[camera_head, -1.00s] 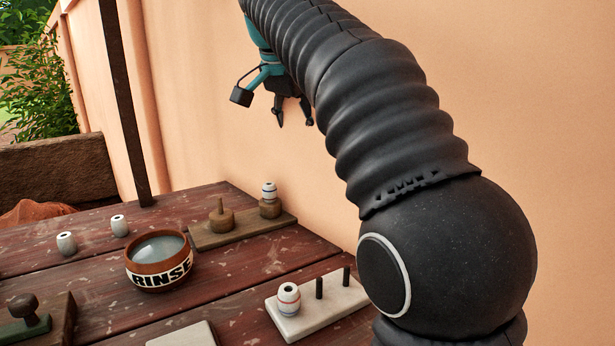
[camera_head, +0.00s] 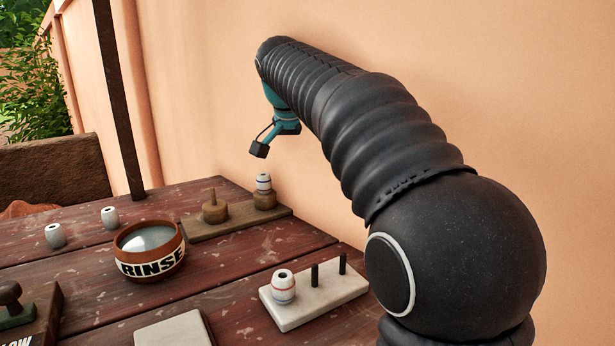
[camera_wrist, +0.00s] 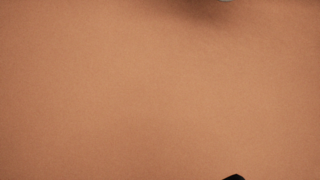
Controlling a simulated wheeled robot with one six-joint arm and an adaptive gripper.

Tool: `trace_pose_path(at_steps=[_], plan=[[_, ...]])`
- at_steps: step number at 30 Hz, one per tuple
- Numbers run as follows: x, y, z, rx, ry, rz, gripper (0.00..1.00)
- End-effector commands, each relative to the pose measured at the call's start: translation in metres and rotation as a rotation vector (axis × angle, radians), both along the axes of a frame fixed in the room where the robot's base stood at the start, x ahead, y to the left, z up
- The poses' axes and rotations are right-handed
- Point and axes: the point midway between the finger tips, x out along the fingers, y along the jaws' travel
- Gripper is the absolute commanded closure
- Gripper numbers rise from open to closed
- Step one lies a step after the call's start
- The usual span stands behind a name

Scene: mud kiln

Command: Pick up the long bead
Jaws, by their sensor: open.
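Several barrel-shaped beads show in the head view; I cannot tell which is the long one. Two plain pale beads stand at the left, a nearer bead (camera_head: 55,235) and a farther bead (camera_head: 110,217). A blue-banded bead (camera_head: 263,182) sits on a post of the wooden stand (camera_head: 235,221). A red-banded bead (camera_head: 283,287) sits at the left end of the white peg board (camera_head: 318,302). My gripper is open, high by the wall and away from all the beads.
A brown RINSE bowl (camera_head: 149,250) of liquid stands mid-table. A pale block (camera_head: 175,330) lies at the front, a dark stamp (camera_head: 14,303) at the left. A dark post (camera_head: 120,100) rises behind the table. The plaster wall (camera_head: 480,110) fills the wrist view.

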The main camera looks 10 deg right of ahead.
Motion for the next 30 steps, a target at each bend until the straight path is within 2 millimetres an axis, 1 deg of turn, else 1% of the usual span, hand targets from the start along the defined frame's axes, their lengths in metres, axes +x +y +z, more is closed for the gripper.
trace_pose_path(at_steps=[1,3,10,11,12,14,15,16,17,26,30], plan=[[0.0011,-0.0015,-0.0051,0.000,0.001,0.000,0.41],[0.0024,-0.0024,-0.0083,0.000,0.000,0.000,0.41],[0.0030,-0.0024,-0.0090,0.001,-0.001,0.000,0.41],[0.0030,-0.0024,-0.0090,0.001,-0.001,0.000,0.43],[0.0029,-0.0024,-0.0089,0.001,-0.001,0.000,0.53],[0.0029,-0.0024,-0.0089,0.001,-0.001,0.000,0.68],[0.0029,-0.0024,-0.0089,0.001,-0.001,0.000,0.78],[0.0028,-0.0023,-0.0089,0.001,-0.001,0.000,0.86],[0.0028,-0.0023,-0.0089,0.001,-0.001,0.000,0.90],[0.0028,-0.0023,-0.0086,0.000,0.000,0.000,0.90],[0.0031,-0.0022,-0.0048,0.001,-0.001,0.000,0.91]])
